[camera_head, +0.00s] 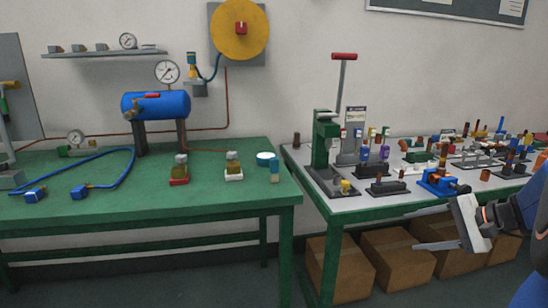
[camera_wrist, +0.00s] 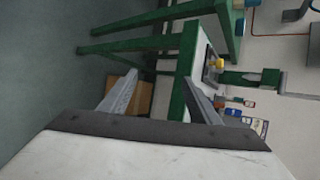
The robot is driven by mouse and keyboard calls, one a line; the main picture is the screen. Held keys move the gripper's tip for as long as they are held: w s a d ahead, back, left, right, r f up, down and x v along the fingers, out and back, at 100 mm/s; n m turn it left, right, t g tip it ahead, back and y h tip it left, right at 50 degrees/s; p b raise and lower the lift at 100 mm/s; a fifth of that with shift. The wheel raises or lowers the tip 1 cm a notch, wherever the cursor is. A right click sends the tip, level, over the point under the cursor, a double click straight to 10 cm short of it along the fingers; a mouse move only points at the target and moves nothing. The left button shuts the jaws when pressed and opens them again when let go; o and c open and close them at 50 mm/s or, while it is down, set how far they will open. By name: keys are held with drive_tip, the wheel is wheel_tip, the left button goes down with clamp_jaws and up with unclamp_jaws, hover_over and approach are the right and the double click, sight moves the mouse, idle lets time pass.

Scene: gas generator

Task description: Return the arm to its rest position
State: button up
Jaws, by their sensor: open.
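My gripper (camera_head: 432,228) is at the right of the head view, in front of the right table's front edge. Its two fingers are apart and nothing is between them. In the wrist view, my gripper (camera_wrist: 160,95) also shows open and empty, with the picture turned on its side. My blue arm comes in from the right edge of the head view. No rest position is marked in either view.
The right table (camera_head: 330,208) carries a green press (camera_head: 324,140), a blue vise (camera_head: 437,182) and many small parts. Cardboard boxes (camera_head: 340,268) stand under it. The left green table (camera_head: 110,208) holds a blue tank (camera_head: 155,105). A gap separates the tables.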

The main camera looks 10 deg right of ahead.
drive_tip(key=s+a+f+n+g+h, duration=0.1)
drive_tip(key=s+a+f+n+g, duration=0.15)
drive_tip(key=a, duration=0.35)
drive_tip(key=s+a+f+n+g, duration=0.1)
drive_tip(key=s+a+n, duration=0.15)
drive_tip(key=a, duration=0.25)
drive_tip(key=s+a+f+n+h, duration=0.2)
drive_tip(key=s+a+n+h, duration=0.3)
drive_tip(key=s+n, duration=0.4)
drive_tip(key=shift+s+a+h, duration=0.3)
drive_tip(key=shift+s+h, duration=0.1)
drive_tip(key=shift+s, duration=0.4)
